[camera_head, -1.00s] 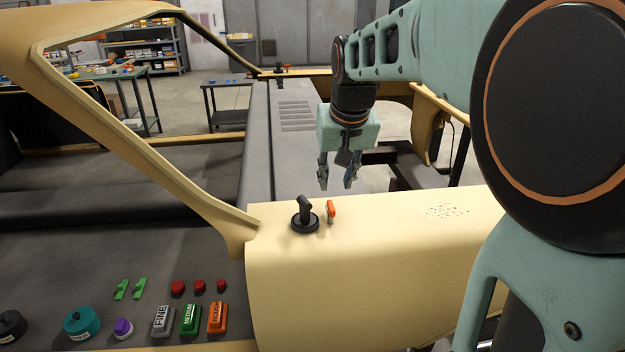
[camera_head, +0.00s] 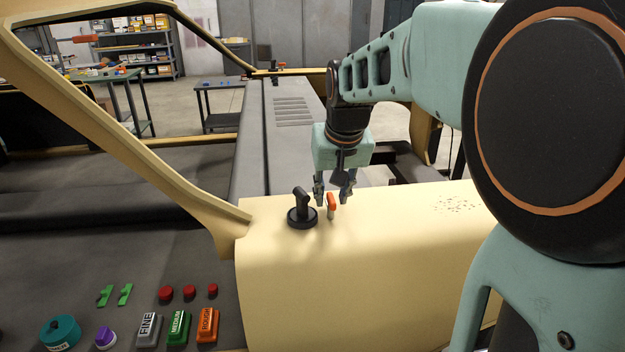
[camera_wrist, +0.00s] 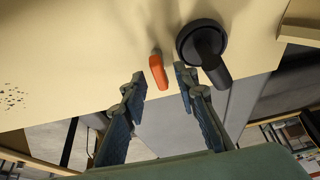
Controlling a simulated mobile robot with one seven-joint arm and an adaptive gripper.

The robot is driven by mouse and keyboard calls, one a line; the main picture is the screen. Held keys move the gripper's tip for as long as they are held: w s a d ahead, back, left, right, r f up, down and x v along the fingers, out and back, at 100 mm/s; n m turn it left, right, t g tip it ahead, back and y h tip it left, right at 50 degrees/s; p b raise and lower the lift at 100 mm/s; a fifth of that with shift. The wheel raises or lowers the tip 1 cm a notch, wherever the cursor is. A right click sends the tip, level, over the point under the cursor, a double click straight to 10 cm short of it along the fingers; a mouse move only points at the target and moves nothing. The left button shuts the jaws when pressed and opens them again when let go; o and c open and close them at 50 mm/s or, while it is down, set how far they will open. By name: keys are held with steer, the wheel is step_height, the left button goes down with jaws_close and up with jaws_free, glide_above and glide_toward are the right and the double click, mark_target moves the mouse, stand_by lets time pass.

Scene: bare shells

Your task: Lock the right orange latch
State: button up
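The orange latch (camera_head: 331,202) stands upright on the cream panel (camera_head: 350,265), just right of a black round-based handle (camera_head: 301,212). In the wrist view the orange latch (camera_wrist: 158,72) lies just beyond the fingertips, near the middle of the gap between them. My gripper (camera_head: 333,199) is open, with its fingers pointing down just behind the latch. In the wrist view my gripper (camera_wrist: 162,82) has its fingers wide apart with nothing between their pads. The black handle (camera_wrist: 205,45) is close to the right finger in that view; whether they touch I cannot tell.
Small green clips (camera_head: 115,295), red buttons (camera_head: 190,291), labelled blocks (camera_head: 178,327), a teal knob (camera_head: 61,332) and a purple knob (camera_head: 106,338) sit on the dark surface at lower left. A slanted cream frame bar (camera_head: 130,130) rises left of the panel.

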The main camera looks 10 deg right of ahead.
jaws_close()
steer(key=shift+n, duration=0.3)
steer(key=n+y, duration=0.1)
steer(key=n, duration=0.1)
steer(key=shift+d+n, duration=0.1)
steer(key=shift+n, duration=0.2)
steer(key=n+y, duration=0.1)
steer(key=n, duration=0.1)
steer(key=n+g+y, duration=0.1)
steer(key=n, duration=0.1)
steer(key=shift+w+d+n, duration=0.1)
steer(key=shift+d+n, duration=0.05)
steer(key=shift+n, duration=0.15)
steer(key=n+g, duration=0.1)
steer(key=n, duration=0.1)
steer(key=n+y, duration=0.1)
steer(key=n, duration=0.2)
steer(key=shift+w+n+g+p, duration=0.1)
steer(key=shift+n+g+p, duration=0.2)
steer(key=shift+g+p, duration=0.1)
steer(key=n+g+p, duration=0.1)
steer(key=n, duration=0.1)
steer(key=n+p, duration=0.1)
steer(key=n, duration=0.1)
steer(key=shift+w+n+g+y, duration=0.1)
steer(key=shift+n+g+y, duration=0.2)
steer(key=shift+n+g, duration=0.1)
jaws_free()
